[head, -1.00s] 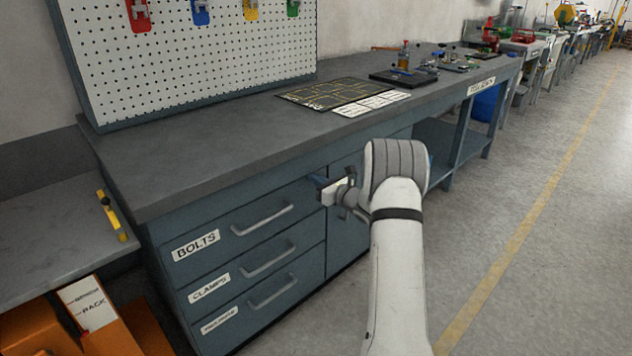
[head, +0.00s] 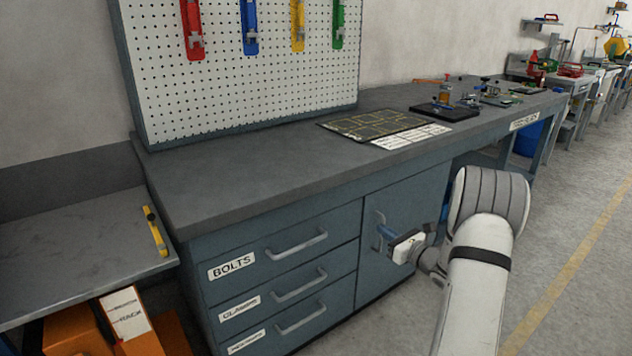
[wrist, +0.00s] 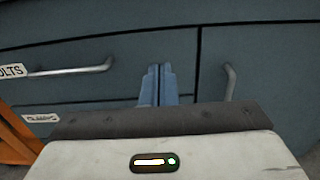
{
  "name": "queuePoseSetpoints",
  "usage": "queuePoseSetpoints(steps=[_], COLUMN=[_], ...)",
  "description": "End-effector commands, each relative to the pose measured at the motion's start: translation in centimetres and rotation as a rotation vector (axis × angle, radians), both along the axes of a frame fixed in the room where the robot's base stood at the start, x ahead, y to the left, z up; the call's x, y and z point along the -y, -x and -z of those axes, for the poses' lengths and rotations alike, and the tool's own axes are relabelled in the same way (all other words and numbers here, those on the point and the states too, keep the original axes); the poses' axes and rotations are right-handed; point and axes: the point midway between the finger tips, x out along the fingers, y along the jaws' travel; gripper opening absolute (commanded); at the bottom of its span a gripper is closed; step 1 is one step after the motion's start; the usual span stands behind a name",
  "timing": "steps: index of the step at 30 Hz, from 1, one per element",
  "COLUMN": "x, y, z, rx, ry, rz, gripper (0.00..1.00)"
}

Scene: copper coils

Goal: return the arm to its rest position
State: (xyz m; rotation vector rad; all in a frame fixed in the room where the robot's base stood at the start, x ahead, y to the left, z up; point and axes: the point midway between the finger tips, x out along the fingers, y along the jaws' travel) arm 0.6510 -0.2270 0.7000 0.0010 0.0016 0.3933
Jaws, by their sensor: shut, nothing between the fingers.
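My gripper (head: 382,232) is in front of the bench's cupboard door, to the right of the drawers, with nothing held. My white arm comes up from the lower right in the head view. In the wrist view the two blue fingers of my gripper (wrist: 158,72) are together and point at the blue-grey front of the bench. The gap to the bench front is hard to judge. A drawer handle (wrist: 70,70) lies left of the fingers and the cupboard door handle (wrist: 230,82) lies right of them.
The workbench (head: 230,190) carries a dark mat (head: 375,124) and a black fixture (head: 445,112). A pegboard (head: 240,80) with coloured clamps stands behind. A grey side table (head: 75,255) holds a yellow tool (head: 155,232). Open floor (head: 580,270) lies to the right.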

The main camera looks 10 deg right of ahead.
Motion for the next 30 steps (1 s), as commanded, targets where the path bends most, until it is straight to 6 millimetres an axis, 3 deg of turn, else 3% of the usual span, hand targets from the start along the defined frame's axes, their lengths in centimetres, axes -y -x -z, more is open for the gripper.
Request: queuePoseSetpoints(steps=[4, 8, 12, 15, 18, 24, 30], x=[-2.2, -8.3, -16.3, -20.7, -24.0, -26.9, -26.0], y=[0.2, 1.8, 6.0, 10.1, 14.4, 23.1, 30.1], z=[-2.3, -7.2, -12.9, -16.1, -18.9, -23.6, -28.0], rx=[-0.002, -0.012, -0.01, 0.004, 0.033, 0.128, 0.264], ry=[0.049, 0.193, 0.441, 0.632, 0.833, 1.256, 1.707], rz=[-0.065, -0.246, -0.524, -0.716, -0.9, -1.24, -1.53], gripper=[0.0, 0.0, 0.0, 0.0, 0.0, 0.0, 0.0])
